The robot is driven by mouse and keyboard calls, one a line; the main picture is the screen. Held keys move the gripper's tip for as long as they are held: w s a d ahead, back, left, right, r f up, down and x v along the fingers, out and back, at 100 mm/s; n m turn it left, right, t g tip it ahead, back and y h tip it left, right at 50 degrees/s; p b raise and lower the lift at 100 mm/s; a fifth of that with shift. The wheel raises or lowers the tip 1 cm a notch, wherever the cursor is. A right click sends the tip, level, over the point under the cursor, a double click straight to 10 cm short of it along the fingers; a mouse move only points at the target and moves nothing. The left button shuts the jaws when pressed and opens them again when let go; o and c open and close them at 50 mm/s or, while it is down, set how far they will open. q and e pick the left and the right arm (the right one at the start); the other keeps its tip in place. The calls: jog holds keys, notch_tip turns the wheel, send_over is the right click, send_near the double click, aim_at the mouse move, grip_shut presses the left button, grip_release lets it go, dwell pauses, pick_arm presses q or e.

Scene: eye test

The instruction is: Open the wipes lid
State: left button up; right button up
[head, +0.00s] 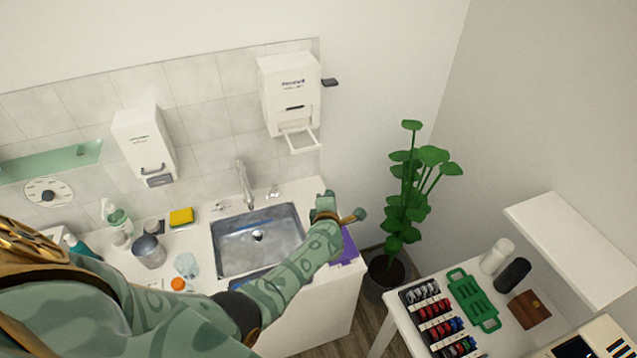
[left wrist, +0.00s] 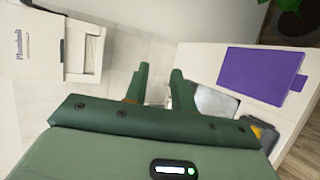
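My left gripper (head: 341,207) reaches in from the lower left, above the right end of the sink counter. In the left wrist view its two fingers (left wrist: 160,84) stand apart with nothing between them. No thing is clearly marked as wipes. A flat purple piece (head: 347,247) with a small tab lies on the counter's right end, partly hidden by my gripper in the head view; it shows whole in the left wrist view (left wrist: 261,74). I cannot tell if it is a lid. A white wall dispenser (head: 290,92) has a frame-like flap sticking out below. My right gripper is not in view.
The steel sink (head: 232,236) and faucet (head: 243,184) are left of my gripper. A second dispenser (head: 143,140), a yellow sponge (head: 182,217) and bottles are farther left. A potted plant (head: 408,190) stands right of the counter, beside a table with a green tray (head: 472,300).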

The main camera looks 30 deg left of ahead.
pick_arm(q)
jog(key=s+r, duration=0.4)
jog(key=r, duration=0.5)
jog(key=shift+s+a, duration=0.35)
dwell(0.3)
jog(key=b+v, duration=0.1)
jog(key=v, duration=1.5)
jog(key=shift+r, duration=0.1)
